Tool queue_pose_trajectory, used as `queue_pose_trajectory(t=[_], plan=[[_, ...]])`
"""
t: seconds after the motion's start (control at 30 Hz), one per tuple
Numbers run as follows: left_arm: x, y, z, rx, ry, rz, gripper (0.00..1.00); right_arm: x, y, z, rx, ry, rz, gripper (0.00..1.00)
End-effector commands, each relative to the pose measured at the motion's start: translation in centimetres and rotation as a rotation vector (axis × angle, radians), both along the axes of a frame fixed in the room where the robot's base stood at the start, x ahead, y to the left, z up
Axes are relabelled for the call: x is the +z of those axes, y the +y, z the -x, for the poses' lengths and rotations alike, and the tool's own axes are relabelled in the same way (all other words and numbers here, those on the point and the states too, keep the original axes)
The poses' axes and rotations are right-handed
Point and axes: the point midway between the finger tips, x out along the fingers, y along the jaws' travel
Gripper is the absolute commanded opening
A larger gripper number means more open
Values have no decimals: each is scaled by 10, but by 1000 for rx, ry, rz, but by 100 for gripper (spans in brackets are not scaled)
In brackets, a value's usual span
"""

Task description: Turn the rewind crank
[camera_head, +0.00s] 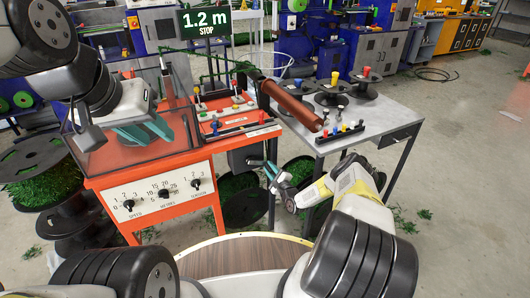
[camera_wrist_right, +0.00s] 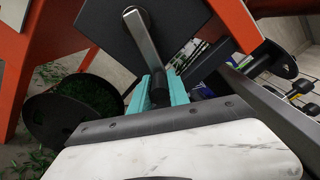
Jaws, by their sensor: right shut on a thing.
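The rewind crank (camera_wrist_right: 145,42) is a silver lever on a dark box (camera_wrist_right: 105,30) at the side of the orange machine (camera_head: 155,195). A dark knob (camera_wrist_right: 158,92) is at the lever's lower end. My right gripper (camera_wrist_right: 160,90) is shut on this knob, with a teal finger on each side. In the head view my right gripper (camera_head: 272,174) is beside the dark box, and the crank is too small to make out. My left gripper (camera_head: 150,130) is over the machine's left part, its teal fingers seen from the side. I cannot tell whether it is open.
A display (camera_head: 206,23) reads "1.2 m STOP". The machine's front has dials (camera_head: 163,194). A grey table (camera_head: 375,112) on the right carries spools and a brown roll (camera_head: 292,105). Spools with green wire (camera_head: 240,200) stand below. The floor at right is mostly clear.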

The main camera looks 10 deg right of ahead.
Motion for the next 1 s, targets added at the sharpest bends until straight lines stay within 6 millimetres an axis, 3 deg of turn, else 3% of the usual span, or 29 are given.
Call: queue_pose_trajectory(t=[0.8,0.83,0.93,1.0], plan=[[0,0,0,0,0,0,36,-11,7,3,4,0,10,0],[0,0,0,0,0,0,36,-11,7,3,4,0,10,26],[0,0,0,0,0,0,36,-11,6,3,4,-1,10,43],[0,0,0,0,0,0,36,-10,6,2,3,-1,10,43]])
